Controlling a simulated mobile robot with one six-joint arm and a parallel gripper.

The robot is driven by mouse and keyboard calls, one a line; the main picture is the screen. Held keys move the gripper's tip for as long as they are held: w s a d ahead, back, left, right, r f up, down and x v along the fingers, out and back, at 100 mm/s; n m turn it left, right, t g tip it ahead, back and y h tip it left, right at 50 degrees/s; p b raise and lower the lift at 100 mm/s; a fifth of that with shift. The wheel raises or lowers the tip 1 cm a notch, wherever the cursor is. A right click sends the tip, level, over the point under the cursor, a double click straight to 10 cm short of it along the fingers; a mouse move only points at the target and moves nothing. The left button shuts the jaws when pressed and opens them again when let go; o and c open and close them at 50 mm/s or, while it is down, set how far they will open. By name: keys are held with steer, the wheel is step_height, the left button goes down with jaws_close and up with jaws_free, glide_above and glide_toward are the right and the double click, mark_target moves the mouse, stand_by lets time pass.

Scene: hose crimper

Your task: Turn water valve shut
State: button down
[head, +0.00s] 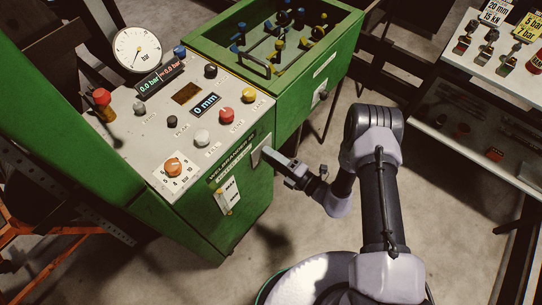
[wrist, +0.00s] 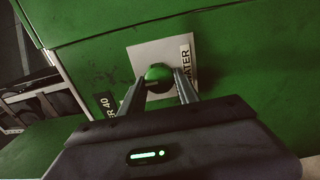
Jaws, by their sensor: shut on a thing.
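The water valve shows in the wrist view as a rounded green handle (wrist: 158,73) on a pale square plate, beside a white label reading WATER (wrist: 186,60). My gripper (wrist: 160,80) has one finger on each side of this handle and is shut on it. In the head view my gripper (head: 270,154) reaches left to the green cabinet's right side, at a pale plate (head: 257,156). The handle itself is hidden there by the gripper. The handle's turn angle cannot be told.
The green cabinet carries a control panel with a gauge (head: 137,49), several knobs and a red-topped lever (head: 103,98). Another plate with a handle (head: 227,196) sits lower on its front. A green bin (head: 337,58) adjoins behind. A shelf (head: 460,150) stands right; bare floor lies between.

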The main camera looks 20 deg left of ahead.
steer(key=c, duration=0.9)
jaws_free()
steer(key=p+v, duration=0.3)
steer(key=v, duration=1.4)
steer(key=shift+d, duration=0.2)
steer(key=shift+s, duration=0.15)
